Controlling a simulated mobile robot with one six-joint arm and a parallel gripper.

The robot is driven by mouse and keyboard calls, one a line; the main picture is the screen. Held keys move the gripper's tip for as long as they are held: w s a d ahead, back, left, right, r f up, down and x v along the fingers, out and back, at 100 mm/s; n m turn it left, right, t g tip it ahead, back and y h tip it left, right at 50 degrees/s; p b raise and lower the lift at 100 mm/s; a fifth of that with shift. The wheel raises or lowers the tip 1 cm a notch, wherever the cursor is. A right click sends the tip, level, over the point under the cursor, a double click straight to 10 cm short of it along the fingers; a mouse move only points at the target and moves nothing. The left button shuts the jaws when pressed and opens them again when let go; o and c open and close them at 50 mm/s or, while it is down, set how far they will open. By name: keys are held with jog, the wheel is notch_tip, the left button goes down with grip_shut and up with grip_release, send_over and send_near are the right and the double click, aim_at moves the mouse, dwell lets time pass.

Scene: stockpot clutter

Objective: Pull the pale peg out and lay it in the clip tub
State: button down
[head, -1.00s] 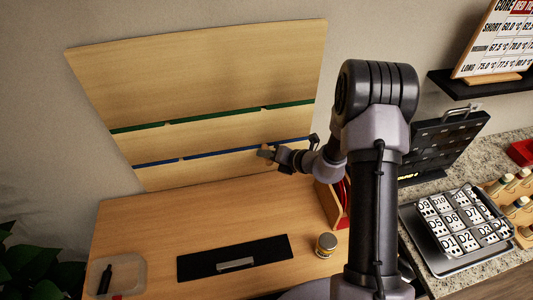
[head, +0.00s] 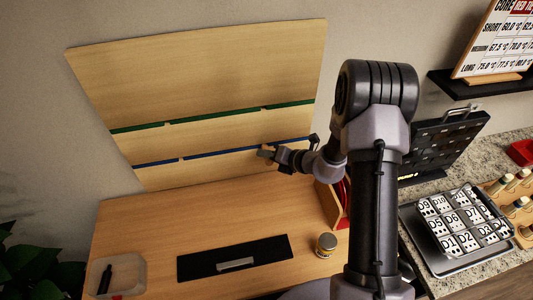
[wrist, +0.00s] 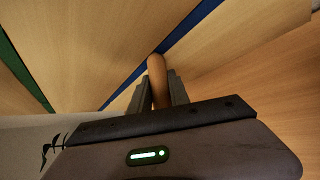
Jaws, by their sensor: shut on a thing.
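The pale wooden peg (wrist: 157,80) sits between the two fingers of my gripper (wrist: 158,92) in the wrist view, and the fingers are shut on it. Its far end meets the blue strip (wrist: 187,35) on the wooden board. In the head view my gripper (head: 268,154) is at the lower right of the board (head: 210,75), by the blue strip, and the peg is too small there to make out clearly. A clear tub (head: 133,272) with a dark object in it stands at the front left of the table; I cannot tell for sure that it is the clip tub.
A black mat (head: 200,267) with a small metal bar lies on the wooden table (head: 165,222). A small jar (head: 326,245) stands to its right, and a wooden holder with red contents is behind the jar. The table's left middle is clear.

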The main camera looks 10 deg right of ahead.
aim_at(269, 165)
jog(key=shift+s, duration=0.1)
jog(key=shift+s, duration=1.2)
jog(key=shift+s+b, duration=0.35)
jog(key=shift+s, duration=0.35)
jog(key=shift+s+b, duration=0.4)
jog(key=shift+s, duration=1.65)
